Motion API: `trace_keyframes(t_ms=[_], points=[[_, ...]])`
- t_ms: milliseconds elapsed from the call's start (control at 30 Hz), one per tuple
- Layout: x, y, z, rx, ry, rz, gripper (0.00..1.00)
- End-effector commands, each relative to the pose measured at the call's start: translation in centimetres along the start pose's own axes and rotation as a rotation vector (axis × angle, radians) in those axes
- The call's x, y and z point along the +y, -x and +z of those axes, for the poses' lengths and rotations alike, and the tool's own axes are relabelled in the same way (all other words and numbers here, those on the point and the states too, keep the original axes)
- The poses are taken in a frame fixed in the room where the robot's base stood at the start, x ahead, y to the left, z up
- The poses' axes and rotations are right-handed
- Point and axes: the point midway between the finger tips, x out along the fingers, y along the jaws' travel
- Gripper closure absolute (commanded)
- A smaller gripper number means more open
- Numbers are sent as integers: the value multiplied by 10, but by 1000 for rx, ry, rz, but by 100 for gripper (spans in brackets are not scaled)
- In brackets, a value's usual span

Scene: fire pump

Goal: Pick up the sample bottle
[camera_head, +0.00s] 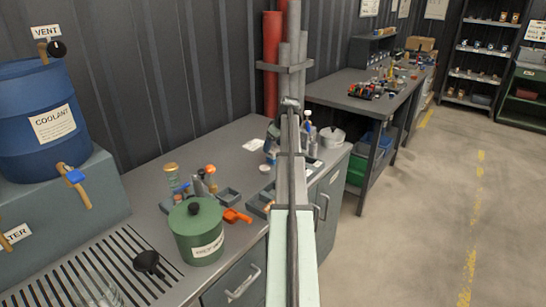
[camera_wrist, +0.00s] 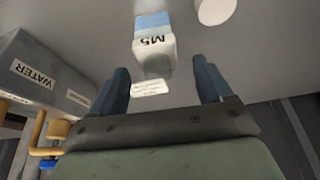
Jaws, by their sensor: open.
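My gripper (camera_wrist: 160,66) is open in the wrist view, with its two dark blue fingers spread and nothing held between them. A small white container with a blue band and a dark marking (camera_wrist: 153,42) is beyond the fingertips, roughly in line with the gap. I cannot tell whether it is the sample bottle. In the head view, a clear jar with a yellowish cap (camera_head: 172,178) stands on the bench, and small bottles (camera_head: 308,127) stand farther back beside my arm. None is readable as the sample bottle. My gripper cannot be made out in the head view.
A green lidded canister (camera_head: 197,232), grey trays (camera_head: 229,197) and an orange scoop (camera_head: 237,216) crowd the near bench. A blue coolant drum (camera_head: 40,120) is at the left. Red pipes (camera_head: 271,65) stand at the wall. The floor at the right is clear.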

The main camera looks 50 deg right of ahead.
Motion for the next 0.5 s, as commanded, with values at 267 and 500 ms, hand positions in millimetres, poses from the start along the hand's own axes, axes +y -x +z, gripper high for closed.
trace_keyframes(t_ms=[267,500], points=[[2,-33,0,-1,0,0,21],[2,-35,0,0,0,1,21]])
